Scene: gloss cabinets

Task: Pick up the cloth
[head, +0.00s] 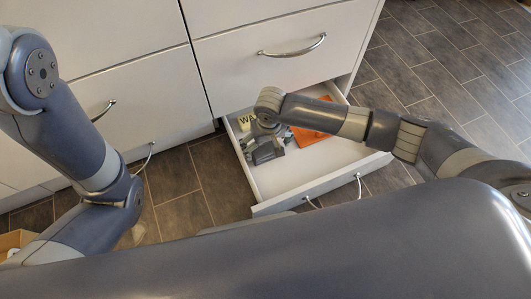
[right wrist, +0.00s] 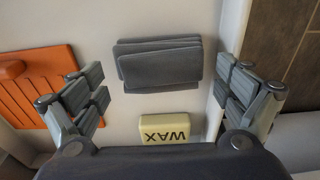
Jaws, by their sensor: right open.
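The cloth (right wrist: 160,65) is a dark grey folded stack lying flat on the white floor of the open drawer (head: 320,192). In the right wrist view it lies ahead of my right gripper (right wrist: 160,92), roughly centred between the spread fingers. The gripper is open and empty, and neither finger visibly touches the cloth. In the head view my right gripper (head: 267,152) reaches down into the drawer, and I cannot clearly separate the cloth from it there. My left arm shows at the left, but its gripper is out of view.
A pale yellow block marked WAX (right wrist: 170,129) lies close to the cloth in the drawer. An orange ridged item (right wrist: 42,88) lies to the left in the wrist view. The drawer's side wall (right wrist: 232,45) is close by the right finger. Closed drawers (head: 285,60) stand above.

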